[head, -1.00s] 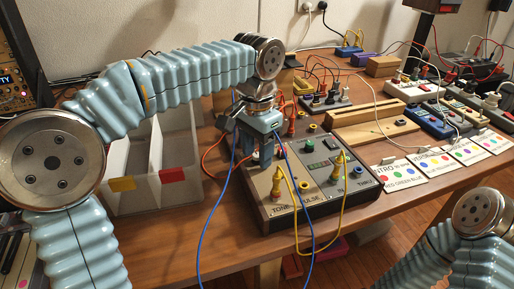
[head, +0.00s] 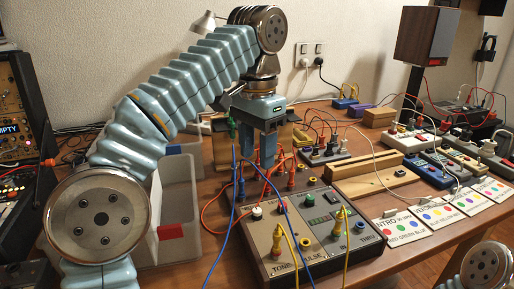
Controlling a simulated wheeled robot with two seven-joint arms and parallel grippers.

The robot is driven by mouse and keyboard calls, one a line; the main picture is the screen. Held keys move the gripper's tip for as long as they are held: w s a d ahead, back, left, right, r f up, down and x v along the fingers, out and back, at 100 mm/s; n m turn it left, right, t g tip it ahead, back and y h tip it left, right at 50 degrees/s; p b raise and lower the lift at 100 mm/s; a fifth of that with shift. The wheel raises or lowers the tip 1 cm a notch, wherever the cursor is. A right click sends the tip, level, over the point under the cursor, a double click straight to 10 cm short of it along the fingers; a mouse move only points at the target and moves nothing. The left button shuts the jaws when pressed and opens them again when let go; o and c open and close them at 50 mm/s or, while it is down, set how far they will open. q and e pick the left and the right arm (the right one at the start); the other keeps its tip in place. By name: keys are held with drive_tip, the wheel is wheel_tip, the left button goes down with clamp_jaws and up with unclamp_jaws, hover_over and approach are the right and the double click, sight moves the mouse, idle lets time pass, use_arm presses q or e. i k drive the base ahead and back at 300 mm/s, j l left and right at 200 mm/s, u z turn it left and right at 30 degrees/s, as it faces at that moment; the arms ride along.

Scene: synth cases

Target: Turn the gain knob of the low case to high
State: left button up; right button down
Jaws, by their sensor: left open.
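I cannot read which one is marked gain. Yellow plugs (head: 277,240) stand at its front. My left gripper (head: 257,160) points down, open, above and behind the case's left rear, apart from the white knob. Its fingers hold nothing that I can see. My right gripper is out of view; only part of my right arm shows at lower right.
Blue and yellow cables loop over the case's front. A grey divided bin (head: 178,195) stands left of it. Label cards (head: 404,226), a wooden block (head: 372,183) and several small devices lie to the right.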

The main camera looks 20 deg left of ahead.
sight(309, 201)
drive_tip(key=k, duration=1.5)
